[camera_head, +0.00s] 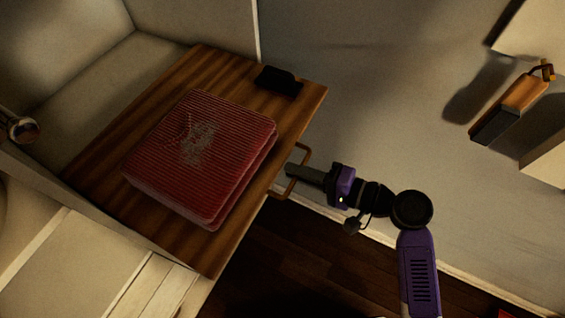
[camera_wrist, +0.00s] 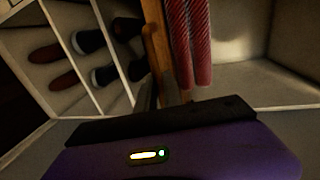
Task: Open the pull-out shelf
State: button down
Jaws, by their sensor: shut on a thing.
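The pull-out shelf (camera_head: 220,240) is a brown striped wooden board that sticks out of a pale cabinet in the head view. A looped handle (camera_head: 304,152) is on its front edge. My gripper (camera_head: 290,170) is at the handle and shut on it; the fingertips are partly hidden by the handle. In the wrist view, the shelf (camera_wrist: 157,40) shows edge-on, with the handle (camera_wrist: 149,45) beside it and my gripper (camera_wrist: 168,95) close to it.
A folded red striped cloth (camera_head: 195,150) and a small black item (camera_head: 279,80) lie on the shelf. Cubbies with several shoes (camera_wrist: 70,78) show in the wrist view. An orange and dark object (camera_head: 510,105) is at the right. Dark floor (camera_head: 290,260) lies below the shelf.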

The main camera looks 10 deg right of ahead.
jog(key=shift+s+d, duration=0.2)
jog(key=shift+d, duration=0.15)
jog(key=c, duration=1.5)
grip_release()
jog(key=b+v, duration=0.1)
jog(key=v, duration=0.6)
jog(key=shift+s+d, duration=0.25)
